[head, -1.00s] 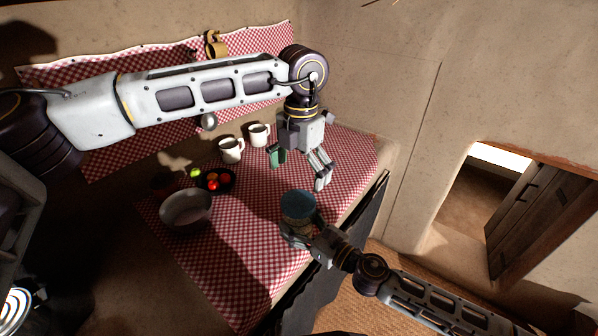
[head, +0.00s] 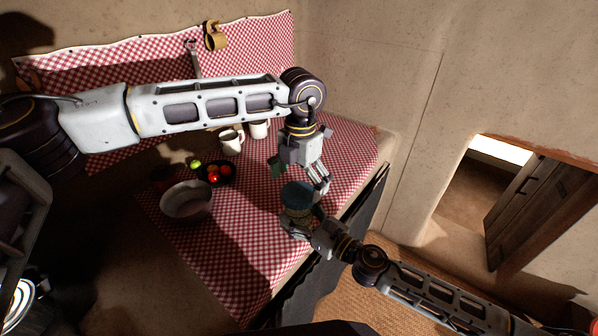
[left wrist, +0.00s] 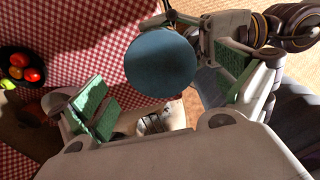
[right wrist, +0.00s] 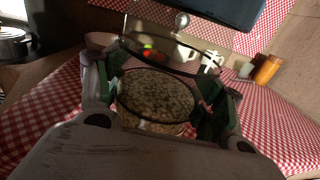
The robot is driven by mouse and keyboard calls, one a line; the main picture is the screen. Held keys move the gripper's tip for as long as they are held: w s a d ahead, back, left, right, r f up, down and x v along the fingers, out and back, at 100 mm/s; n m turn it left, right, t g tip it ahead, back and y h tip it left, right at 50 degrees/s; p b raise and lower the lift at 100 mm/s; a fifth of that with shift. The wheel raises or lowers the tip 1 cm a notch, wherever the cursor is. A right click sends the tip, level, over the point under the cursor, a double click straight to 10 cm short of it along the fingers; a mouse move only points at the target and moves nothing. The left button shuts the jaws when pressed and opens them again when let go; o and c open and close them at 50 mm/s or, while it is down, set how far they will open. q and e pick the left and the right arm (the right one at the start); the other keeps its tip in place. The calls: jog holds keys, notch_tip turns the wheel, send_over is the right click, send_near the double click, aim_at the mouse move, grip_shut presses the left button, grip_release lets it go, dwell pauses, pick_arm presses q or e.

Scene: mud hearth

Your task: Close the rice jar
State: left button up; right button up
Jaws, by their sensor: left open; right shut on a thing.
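The rice jar (right wrist: 158,98) is clear glass with pale grains inside. My right gripper (head: 299,228) is shut on it, and its green pads show on both sides of the glass in the right wrist view. The round blue lid (head: 297,194) is above the jar in the head view and is a full disc (left wrist: 160,62) in the left wrist view. A gap shows between the glass rim and a dark blue-grey shape, likely the lid. I cannot tell if they touch anywhere. My left gripper (head: 299,174) is open just above, its fingers spread either side of the lid.
A grey bowl (head: 187,203), a dark plate of fruit (head: 228,180) and white mugs (head: 231,141) stand on the checked cloth (head: 235,255) to the left. The counter's front edge runs below the jar. A wall with a doorway is at the right.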

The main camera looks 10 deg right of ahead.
pick_arm(q)
jog(key=shift+f, duration=1.25)
jog(key=shift+c, duration=0.3)
jog(key=c, duration=1.1)
jog(key=o, duration=1.2)
jog(key=shift+c, duration=0.2)
jog(key=shift+r, duration=0.15)
notch_tip(320, 180, up, 12)
jog(key=shift+w+d, duration=0.1)
